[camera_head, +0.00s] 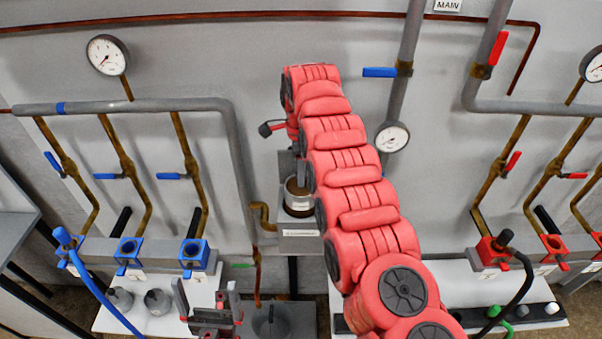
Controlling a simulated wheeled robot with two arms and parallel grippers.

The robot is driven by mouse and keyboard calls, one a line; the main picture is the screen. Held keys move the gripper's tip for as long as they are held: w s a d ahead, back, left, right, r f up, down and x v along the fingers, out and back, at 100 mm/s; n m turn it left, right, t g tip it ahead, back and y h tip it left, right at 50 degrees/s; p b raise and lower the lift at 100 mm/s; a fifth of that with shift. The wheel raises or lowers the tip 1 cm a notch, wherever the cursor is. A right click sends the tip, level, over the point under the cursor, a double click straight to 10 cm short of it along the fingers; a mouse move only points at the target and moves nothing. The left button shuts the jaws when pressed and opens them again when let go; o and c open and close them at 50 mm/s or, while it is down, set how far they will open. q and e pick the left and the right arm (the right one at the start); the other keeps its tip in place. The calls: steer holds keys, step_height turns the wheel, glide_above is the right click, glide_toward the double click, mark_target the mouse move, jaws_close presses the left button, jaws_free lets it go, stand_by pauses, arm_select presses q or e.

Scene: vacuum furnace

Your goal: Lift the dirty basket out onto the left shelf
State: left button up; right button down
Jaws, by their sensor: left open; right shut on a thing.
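A small pot (297,187), brown inside with a white label, stands on a labelled grey stand (303,245) against the wall. My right arm reaches over from the lower right, and its end is above this pot. The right gripper is mostly hidden behind the arm. A short grey piece shows between the arm and the pot; the dirty basket is hardly visible there. My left gripper (207,303) is open and empty at the bottom, over the white left shelf (110,321). Two grey capped pieces (157,301) stand on that shelf.
Blue-handled valves and a blue-socketed manifold (150,252) are on the left wall, with a blue hose in front. A red-socketed manifold (520,250) is at right. A round grey lidded item (271,322) is right of my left gripper. Pipes and gauges line the wall.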

steer(key=shift+r+p, duration=1.55)
steer(key=shift+r, duration=0.5)
steer(key=shift+s+f, duration=0.1)
